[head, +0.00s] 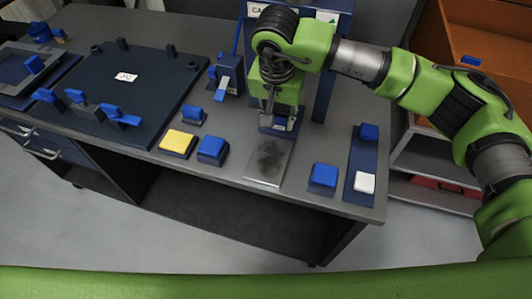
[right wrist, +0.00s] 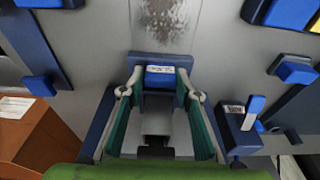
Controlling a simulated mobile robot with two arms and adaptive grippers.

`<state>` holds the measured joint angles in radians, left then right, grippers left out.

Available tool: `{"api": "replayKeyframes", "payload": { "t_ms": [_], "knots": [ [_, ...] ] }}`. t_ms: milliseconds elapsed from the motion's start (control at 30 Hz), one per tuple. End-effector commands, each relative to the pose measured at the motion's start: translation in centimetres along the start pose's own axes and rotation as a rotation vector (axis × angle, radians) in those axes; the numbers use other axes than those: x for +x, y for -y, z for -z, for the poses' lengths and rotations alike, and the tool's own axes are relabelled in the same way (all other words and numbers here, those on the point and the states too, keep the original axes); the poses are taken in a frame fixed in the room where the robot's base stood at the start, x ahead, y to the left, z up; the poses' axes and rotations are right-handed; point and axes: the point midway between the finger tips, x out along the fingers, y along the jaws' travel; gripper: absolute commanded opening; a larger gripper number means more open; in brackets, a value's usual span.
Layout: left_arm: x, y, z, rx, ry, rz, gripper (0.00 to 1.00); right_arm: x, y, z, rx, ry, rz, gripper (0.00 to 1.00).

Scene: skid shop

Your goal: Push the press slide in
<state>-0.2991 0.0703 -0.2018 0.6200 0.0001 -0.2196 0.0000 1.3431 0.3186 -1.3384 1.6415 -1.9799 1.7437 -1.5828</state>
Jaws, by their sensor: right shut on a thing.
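The press (head: 323,85) is a dark blue upright frame with a sign at the top, at the back of the bench. A scratched bare-metal plate (head: 269,162) runs from its foot towards the bench's front edge. A labelled blue block (right wrist: 160,76) sits at the plate's end, in front of a navy bar (right wrist: 150,59); it looks like the slide's grip. My right gripper (head: 279,121) reaches down inside the press frame, its fingers on either side of this block and shut on it. The arm hides part of the press. My left gripper is not in view.
Left of the plate are a yellow-topped button box (head: 178,141) and a blue one (head: 212,149). Right of it are another blue button (head: 324,176) and a navy strip with a white button (head: 365,182). A navy fixture board (head: 130,85) fills the bench's left.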

Motion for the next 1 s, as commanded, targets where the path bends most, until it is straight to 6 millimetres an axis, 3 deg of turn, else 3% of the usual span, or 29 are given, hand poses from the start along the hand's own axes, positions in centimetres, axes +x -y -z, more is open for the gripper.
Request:
{"api": "replayKeyframes", "payload": {
  "t_ms": [400, 1000],
  "knots": [
    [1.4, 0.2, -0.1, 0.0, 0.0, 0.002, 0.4, 0.7, -0.1, 3.0, 0.004, -0.003, -0.003, 0.15],
    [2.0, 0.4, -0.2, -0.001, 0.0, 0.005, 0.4, 1.0, -0.1, 4.0, 0.004, -0.001, -0.003, 0.15]
  ]
}}
